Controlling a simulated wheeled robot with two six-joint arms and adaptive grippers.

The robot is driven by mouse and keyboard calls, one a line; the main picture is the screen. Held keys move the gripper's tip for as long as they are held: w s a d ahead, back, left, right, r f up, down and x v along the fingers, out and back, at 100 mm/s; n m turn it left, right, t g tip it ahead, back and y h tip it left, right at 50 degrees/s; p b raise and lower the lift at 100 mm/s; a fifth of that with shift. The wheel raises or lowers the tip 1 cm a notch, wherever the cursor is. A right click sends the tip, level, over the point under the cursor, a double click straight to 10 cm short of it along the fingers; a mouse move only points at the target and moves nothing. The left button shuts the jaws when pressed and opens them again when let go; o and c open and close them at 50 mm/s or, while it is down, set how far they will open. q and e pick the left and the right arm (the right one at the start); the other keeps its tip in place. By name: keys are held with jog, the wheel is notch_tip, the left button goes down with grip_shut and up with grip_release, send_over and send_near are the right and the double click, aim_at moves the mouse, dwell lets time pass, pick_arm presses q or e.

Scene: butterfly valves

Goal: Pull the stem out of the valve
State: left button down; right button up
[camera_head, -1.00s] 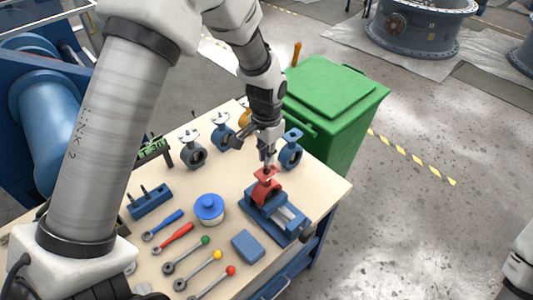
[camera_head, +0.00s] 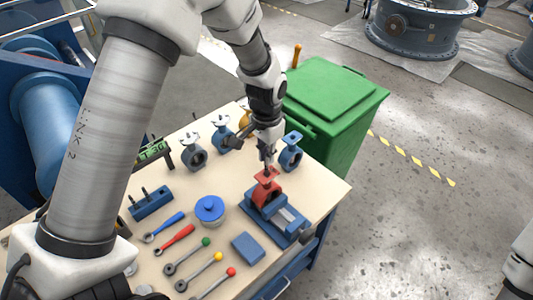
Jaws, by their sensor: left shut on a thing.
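The red valve (camera_head: 267,190) stands upright in the blue vise (camera_head: 279,218) at the right part of the workbench. Its flat red top flange shows clearly. My left gripper (camera_head: 267,168) reaches down from above and is shut on the thin stem at the top of the valve. The stem is small and mostly hidden by the fingers, so I cannot tell how far it stands out of the valve. My right gripper is not in view; only a bit of my right arm shows at the right edge.
Other valves in grey (camera_head: 193,152), blue (camera_head: 291,152) and yellow stand along the bench's back. Valve levers (camera_head: 183,268), wrenches, a blue-lidded pot (camera_head: 210,209) and a blue block (camera_head: 248,247) lie left and in front. A green bin (camera_head: 335,105) stands close behind.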

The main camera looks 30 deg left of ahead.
pick_arm(q)
jog(key=shift+r+p, duration=1.25)
jog(key=shift+r, duration=0.2)
dwell(1.1)
jog(key=shift+s+r, duration=0.1)
jog(key=shift+r, duration=0.05)
dwell(0.6)
notch_tip(320, 180, up, 6)
jog(key=p, duration=0.6)
jog(key=shift+r, duration=0.1)
